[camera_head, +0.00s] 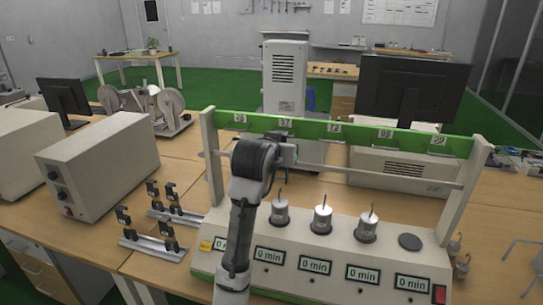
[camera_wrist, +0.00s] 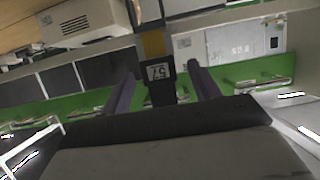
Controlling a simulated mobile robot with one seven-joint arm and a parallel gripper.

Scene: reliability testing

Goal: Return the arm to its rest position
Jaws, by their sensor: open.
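My arm rises from the bottom of the head view and bends at the top. My gripper (camera_head: 291,152) is at the green rail (camera_head: 350,136) of the test stand, near the tag 57. Its jaws are partly hidden by the wrist. In the wrist view, the two fingers of my gripper (camera_wrist: 163,90) stand apart, open. The tag 57 (camera_wrist: 158,72) and a dark strip show between them, with no visible contact. I cannot tell the depth between the fingers and the rail.
The stand's base carries metal weights (camera_head: 322,222) and a bare dark disc (camera_head: 410,242). A grey box (camera_head: 98,165) and small clamp fixtures (camera_head: 152,245) are to the left. A monitor (camera_head: 414,88) stands behind.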

